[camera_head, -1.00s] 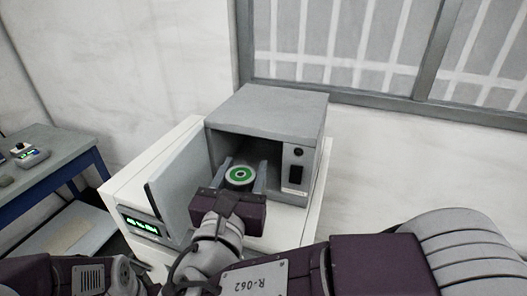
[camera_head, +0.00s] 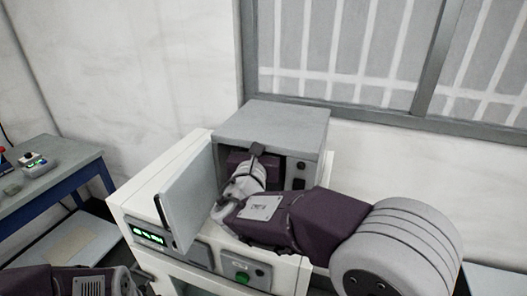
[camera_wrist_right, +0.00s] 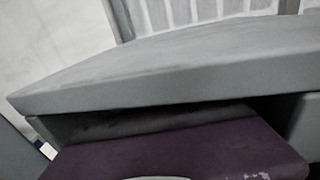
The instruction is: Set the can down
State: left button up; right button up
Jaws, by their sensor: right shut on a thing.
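The can is hidden now; in the earlier head view it shows a round top with a green ring, between my right gripper's fingers. My right gripper (camera_head: 240,163) is inside the grey box-shaped chamber (camera_head: 272,124), its fingertips hidden under the roof. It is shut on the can. In the right wrist view, the purple gripper body (camera_wrist_right: 190,150) goes in under the chamber's roof edge (camera_wrist_right: 170,85). Whether the can touches the chamber floor cannot be seen. My left gripper is out of view; only part of that arm shows at the bottom left.
The chamber's door (camera_head: 187,200) stands open on the left, close to my right wrist. The chamber sits on a white cabinet (camera_head: 128,212) with a green display (camera_head: 150,238) and a green button (camera_head: 242,277). A blue-framed table (camera_head: 62,165) stands at the left.

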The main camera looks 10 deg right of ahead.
jog(key=f, duration=0.3)
jog(key=shift+w+d, duration=0.2)
jog(key=shift+w, duration=0.1)
jog(key=shift+w+f, duration=0.15)
jog(key=shift+f, duration=0.1)
jog(key=shift+f+b, duration=0.15)
jog(key=shift+b, duration=0.25)
jog(key=o, duration=1.6)
